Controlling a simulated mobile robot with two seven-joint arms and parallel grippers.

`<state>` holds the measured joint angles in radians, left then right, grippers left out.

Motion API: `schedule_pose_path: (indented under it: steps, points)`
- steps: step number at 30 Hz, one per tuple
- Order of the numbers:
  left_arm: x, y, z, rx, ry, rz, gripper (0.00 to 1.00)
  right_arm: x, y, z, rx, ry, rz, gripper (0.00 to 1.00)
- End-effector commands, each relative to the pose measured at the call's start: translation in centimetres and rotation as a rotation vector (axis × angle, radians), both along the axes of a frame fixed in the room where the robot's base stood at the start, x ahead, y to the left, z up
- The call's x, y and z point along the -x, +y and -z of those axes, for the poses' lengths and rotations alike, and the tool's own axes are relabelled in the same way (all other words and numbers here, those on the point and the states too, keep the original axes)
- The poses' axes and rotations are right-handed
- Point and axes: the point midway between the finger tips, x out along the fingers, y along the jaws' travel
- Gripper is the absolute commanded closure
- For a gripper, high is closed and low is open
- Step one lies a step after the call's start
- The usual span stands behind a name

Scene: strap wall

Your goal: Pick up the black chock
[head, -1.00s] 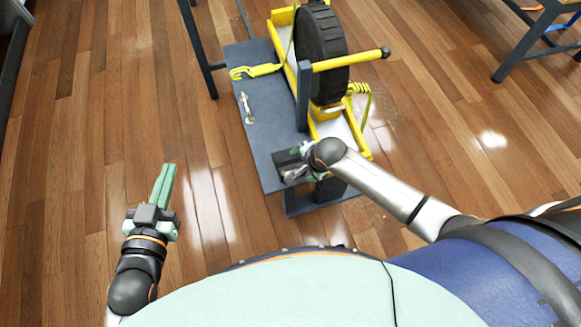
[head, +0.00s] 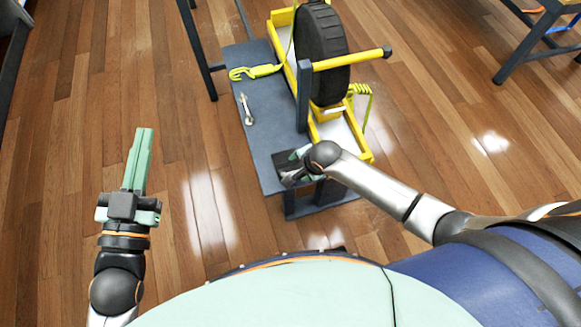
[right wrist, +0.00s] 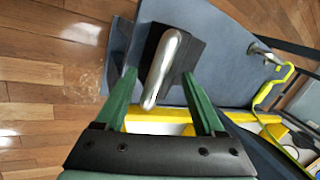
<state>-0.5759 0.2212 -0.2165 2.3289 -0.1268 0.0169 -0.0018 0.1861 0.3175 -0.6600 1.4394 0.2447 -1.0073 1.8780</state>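The black chock (right wrist: 190,55) is a dark block with a rounded silver handle (right wrist: 164,68) in the right wrist view. It sits on the near end of the grey platform (right wrist: 225,60). In the head view its dark side (head: 284,163) shows partly behind my right gripper (head: 297,168). In the right wrist view my right gripper (right wrist: 160,75) is open, its green fingers on either side of the handle with gaps visible. I cannot tell its exact height over the chock. My left gripper (head: 144,132) is shut and empty above the floor at left.
A yellow bar (head: 350,60) sticks out to the right. A yellow hook strap (head: 255,71) and a silver metal piece (head: 247,109) lie on the platform. The wooden floor at left is clear.

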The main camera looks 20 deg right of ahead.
Motion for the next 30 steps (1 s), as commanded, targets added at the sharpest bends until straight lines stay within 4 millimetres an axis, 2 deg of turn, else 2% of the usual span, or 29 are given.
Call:
schedule_pose_path:
  steps: [2, 18, 30]
  points:
    - [0.01, 0.01, 0.02, 0.0, 0.001, 0.0, 1.0, 0.02, 0.01, 0.01, 0.0, 0.0, 0.0, 0.39]
    - [0.0, 0.0, 0.08, -0.001, 0.002, 0.0, 1.0, 0.05, 0.01, 0.03, 0.0, 0.001, 0.0, 1.0]
    - [0.0, -0.01, 0.08, 0.0, 0.003, 0.0, 1.0, -0.04, 0.04, -0.08, -0.001, -0.002, 0.0, 1.0]
